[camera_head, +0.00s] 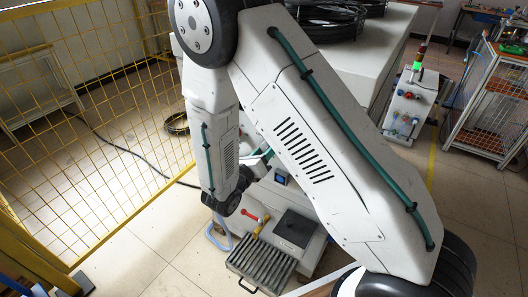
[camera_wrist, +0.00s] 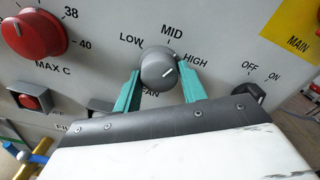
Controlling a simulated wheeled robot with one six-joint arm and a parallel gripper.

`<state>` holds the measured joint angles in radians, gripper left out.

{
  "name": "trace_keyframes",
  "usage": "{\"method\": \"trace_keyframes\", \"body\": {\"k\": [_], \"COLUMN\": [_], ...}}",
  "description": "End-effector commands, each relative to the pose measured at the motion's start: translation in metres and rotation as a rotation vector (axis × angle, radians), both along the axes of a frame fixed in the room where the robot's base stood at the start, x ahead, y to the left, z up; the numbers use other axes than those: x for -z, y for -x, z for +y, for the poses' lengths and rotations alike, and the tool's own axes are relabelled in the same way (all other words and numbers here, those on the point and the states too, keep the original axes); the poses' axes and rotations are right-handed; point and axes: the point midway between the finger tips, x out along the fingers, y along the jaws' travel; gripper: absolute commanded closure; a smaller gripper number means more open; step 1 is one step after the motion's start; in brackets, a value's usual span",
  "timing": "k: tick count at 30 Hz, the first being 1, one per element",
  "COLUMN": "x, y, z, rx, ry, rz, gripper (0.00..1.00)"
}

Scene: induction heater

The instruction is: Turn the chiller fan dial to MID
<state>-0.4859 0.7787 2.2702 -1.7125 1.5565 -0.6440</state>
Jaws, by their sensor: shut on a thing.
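The chiller fan dial (camera_wrist: 157,66) is a round grey knob on the light grey panel, in the upper middle of the wrist view. LOW is printed to its upper left, MID above it and HIGH to its upper right. The dial's white line points up and right, toward HIGH. My gripper (camera_wrist: 159,73) has its two teal fingers on either side of the dial, shut on it. The FAN label below is partly hidden by the gripper. In the head view my arm covers the dial.
A large red MAX C dial (camera_wrist: 30,28) and a red push button (camera_wrist: 32,101) are on the left. A black OFF/ON switch (camera_wrist: 248,93) is close to the right finger. A yellow MAIN label (camera_wrist: 301,38) is at upper right. Yellow mesh fencing (camera_head: 75,110) stands left.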

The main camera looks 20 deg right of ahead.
Motion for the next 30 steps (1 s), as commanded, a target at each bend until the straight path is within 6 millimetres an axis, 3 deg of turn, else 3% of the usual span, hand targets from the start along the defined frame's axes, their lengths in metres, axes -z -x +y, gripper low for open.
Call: {"method": "trace_keyframes", "body": {"k": [15,30], "x": [-0.0032,-0.004], "y": [-0.0025,-0.0028], "z": [-0.0023,-0.002], "rx": [0.005,0.005], "ry": [0.227,0.291], "rz": [0.306,0.392], "gripper": [0.81,0.81]}}
